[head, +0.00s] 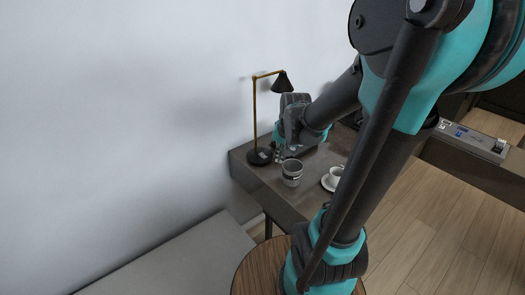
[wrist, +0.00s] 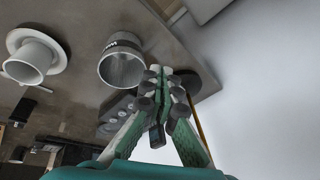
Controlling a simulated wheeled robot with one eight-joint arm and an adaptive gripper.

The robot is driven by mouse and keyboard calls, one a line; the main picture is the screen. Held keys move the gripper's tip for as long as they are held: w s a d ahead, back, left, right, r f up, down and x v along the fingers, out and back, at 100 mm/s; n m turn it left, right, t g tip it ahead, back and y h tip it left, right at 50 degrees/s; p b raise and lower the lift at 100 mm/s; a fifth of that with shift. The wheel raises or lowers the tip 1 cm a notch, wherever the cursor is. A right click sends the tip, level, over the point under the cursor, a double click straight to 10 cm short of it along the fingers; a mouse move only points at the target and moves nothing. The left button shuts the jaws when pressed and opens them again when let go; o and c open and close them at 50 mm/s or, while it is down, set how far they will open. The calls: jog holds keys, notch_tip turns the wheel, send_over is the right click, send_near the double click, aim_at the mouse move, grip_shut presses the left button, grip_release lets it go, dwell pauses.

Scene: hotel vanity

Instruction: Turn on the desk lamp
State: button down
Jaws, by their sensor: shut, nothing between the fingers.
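The desk lamp has a black round base (head: 259,157), a thin brass pole and a black cone shade (head: 282,83). It stands at the far left corner of the vanity, close to the wall. My gripper (head: 279,156) is shut and empty, pointing down just right of the lamp base. In the wrist view my closed fingers (wrist: 167,78) partly cover the dark lamp base (wrist: 202,82), and the brass pole shows beside them. I cannot tell whether the fingertips touch the base. The lamp's switch is not clearly visible.
A grey metal cup (head: 292,174) stands right in front of my gripper. A white cup on a saucer (head: 327,184) is farther right. In the wrist view, a grey box with round holes or knobs (wrist: 116,106) lies near the fingers. The wall is close behind the lamp.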

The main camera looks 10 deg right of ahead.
aim_at(262, 154)
jog(key=w+a+r+m, duration=0.1)
jog(key=w+m, duration=0.5)
jog(key=w, duration=0.9)
jog(key=shift+w+r+m+g+y, duration=0.4)
jog(key=shift+r, duration=0.4)
jog(key=shift+f, duration=0.1)
jog(key=x, duration=1.3)
jog(key=shift+a+f, duration=0.2)
jog(key=shift+f, duration=0.2)
jog(key=shift+w, duration=0.1)
jog(key=shift+w+a+f+g, duration=0.1)
jog(key=shift+w+f+g, duration=0.05)
jog(key=shift+f+g, duration=0.15)
